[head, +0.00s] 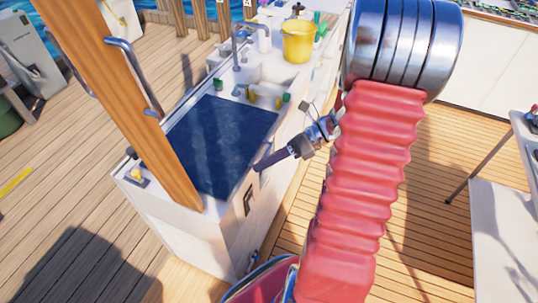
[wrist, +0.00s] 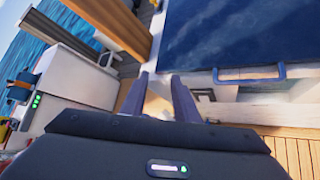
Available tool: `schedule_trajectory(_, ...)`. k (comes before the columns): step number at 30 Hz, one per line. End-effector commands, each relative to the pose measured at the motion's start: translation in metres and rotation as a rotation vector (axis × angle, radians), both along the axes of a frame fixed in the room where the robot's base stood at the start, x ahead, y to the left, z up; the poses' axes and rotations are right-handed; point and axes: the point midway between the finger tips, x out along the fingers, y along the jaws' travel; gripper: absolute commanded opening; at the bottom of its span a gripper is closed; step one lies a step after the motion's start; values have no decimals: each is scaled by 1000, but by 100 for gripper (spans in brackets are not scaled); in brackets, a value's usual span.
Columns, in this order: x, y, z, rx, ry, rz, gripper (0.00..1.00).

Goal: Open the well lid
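The well lid (head: 222,135) is a dark blue panel lying flat in the top of a white cabinet (head: 150,207). In the wrist view the lid (wrist: 245,30) fills the upper right, with a blue bar handle (wrist: 250,73) on its near edge. My gripper (head: 257,168) is beside the lid's right edge in the head view. In the wrist view the two fingers of my gripper (wrist: 160,93) are apart with nothing between them. The handle is to the right of the fingers and apart from them.
A wooden post (head: 125,100) with metal handles crosses in front of the cabinet. A yellow bucket (head: 298,42), a tap (head: 240,40) and a sink are behind the lid. Small yellow and green fittings (head: 252,97) line the lid's far edge. Open plank deck lies left.

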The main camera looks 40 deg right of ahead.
Motion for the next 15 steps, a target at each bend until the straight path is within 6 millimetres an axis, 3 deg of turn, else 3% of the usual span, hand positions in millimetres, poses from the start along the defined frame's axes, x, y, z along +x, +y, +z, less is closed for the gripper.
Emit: schedule_trajectory(15,-11,-118,-73,624,260,-667,28)
